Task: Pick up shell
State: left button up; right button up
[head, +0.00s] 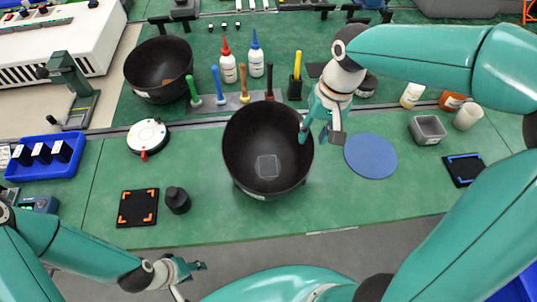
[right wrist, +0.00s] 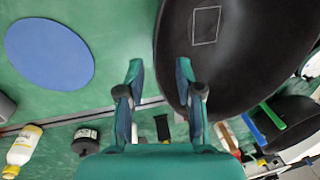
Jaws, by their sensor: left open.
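The shell appears to be the large black bowl (head: 240,150) at the middle of the green bench, upright, with a pale square outline inside its base. A second black bowl (head: 150,62) stands at the back left. My right gripper (head: 318,137) is at the right rim of the middle bowl. In the right wrist view my right gripper (right wrist: 160,72) is open, with the rim of the black bowl (right wrist: 235,80) between its separated fingers; I cannot tell whether either finger touches it. My left gripper (head: 192,280) is open and empty, low in front of the bench.
A blue round mat (head: 370,156) lies right of the bowl. Upright coloured-handled tools (head: 218,85) and two bottles (head: 228,68) stand behind it. A black cylinder (head: 177,200) and a dark orange-cornered pad (head: 137,207) are front left. The bench front right of the bowl is clear.

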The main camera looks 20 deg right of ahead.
aim_at(308, 147)
jog(key=shift+w+a+f, duration=0.1)
jog(key=shift+a+f, duration=0.05)
jog(key=shift+f, duration=1.15)
jog(key=shift+w+a+f, duration=0.1)
jog(key=shift+f, duration=1.2)
grip_shut()
